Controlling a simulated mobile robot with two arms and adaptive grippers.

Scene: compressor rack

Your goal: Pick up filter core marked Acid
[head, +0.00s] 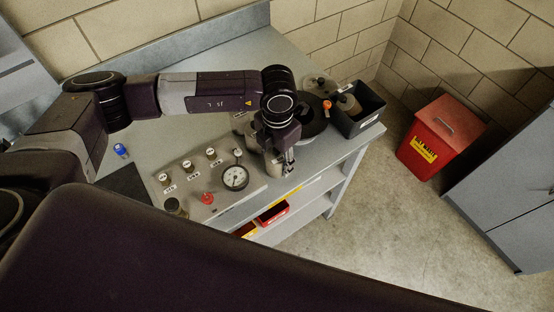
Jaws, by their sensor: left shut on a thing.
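My left gripper (287,165) points down at the front right part of the workbench, with its arm reaching in from the left. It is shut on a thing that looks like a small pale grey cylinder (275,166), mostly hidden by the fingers. I cannot read any marking on it, so I cannot tell whether it is the Acid filter core. I cannot tell whether it touches the bench. My right gripper is not in view.
The grey workbench (225,45) carries a panel with a gauge (235,177) and a red knob (207,198) left of the gripper. A dark round base (314,122) and a black bin (358,110) stand to its right. A red waste bin (440,135) stands on the floor.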

